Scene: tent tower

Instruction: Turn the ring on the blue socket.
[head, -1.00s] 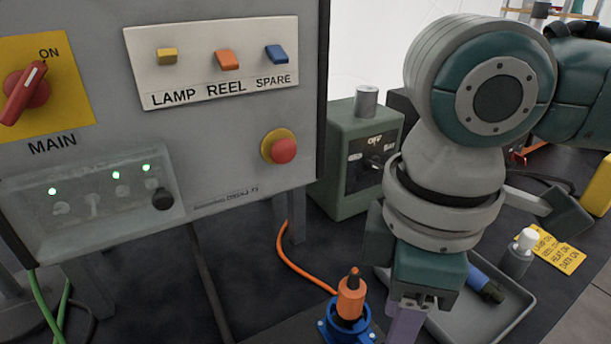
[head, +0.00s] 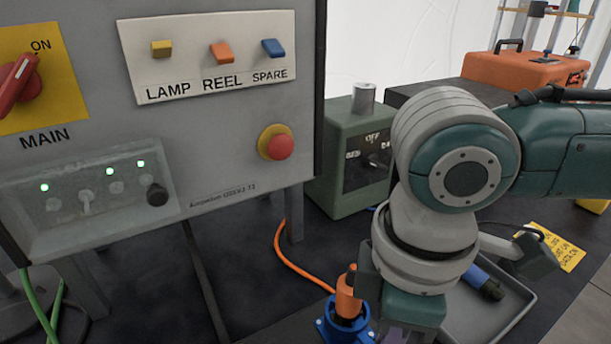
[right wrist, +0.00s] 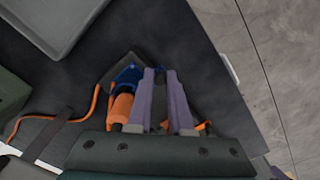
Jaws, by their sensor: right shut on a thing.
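The blue socket (head: 337,331) sits at the bottom of the head view, with an orange plug (head: 348,298) upright in it. In the right wrist view the blue socket (right wrist: 127,73) and the orange plug (right wrist: 121,108) are just left of my fingers. My right gripper (right wrist: 161,72) is shut, its fingertips at the socket's edge, on what seems to be the ring; the ring's grip point is hidden between the fingers. In the head view the right gripper (head: 393,335) is right beside the socket, its fingertips cut off. My left gripper is not in view.
A grey panel (head: 225,130) with switches stands at the left. A green box (head: 350,165) with a dial is behind the socket. A grey tray (head: 510,310) with a blue-and-black object (head: 484,283) lies to the right. An orange cable (head: 290,262) runs behind the socket.

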